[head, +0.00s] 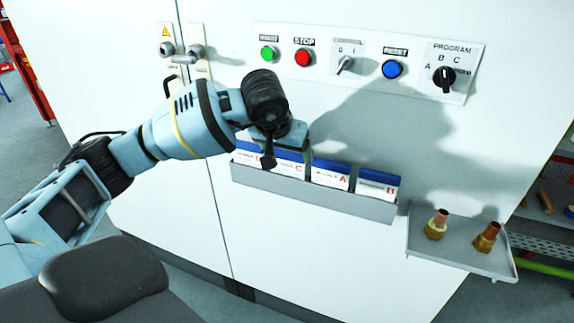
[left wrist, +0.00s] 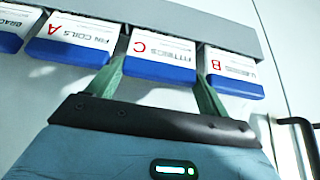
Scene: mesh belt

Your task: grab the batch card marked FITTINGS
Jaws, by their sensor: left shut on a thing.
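The FITTINGS batch card (left wrist: 155,55) is white with a blue edge and a red C. It stands in a grey rack on the white cabinet front, and in the head view it shows as the C card (head: 290,166). My left gripper (head: 275,156) is over the rack from above. In the left wrist view its green fingers (left wrist: 160,78) lie at both sides of the FITTINGS card and are shut on it. The card's lower end is still at the rack, in line with its neighbours. My right gripper does not show.
The grey rack (head: 310,194) also holds the FIN COILS card (head: 330,174), another card (head: 378,185) to its right, and a partly hidden card (head: 246,153) left of FITTINGS. A control panel (head: 365,50) is above. A small tray (head: 460,258) with copper fittings is lower right.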

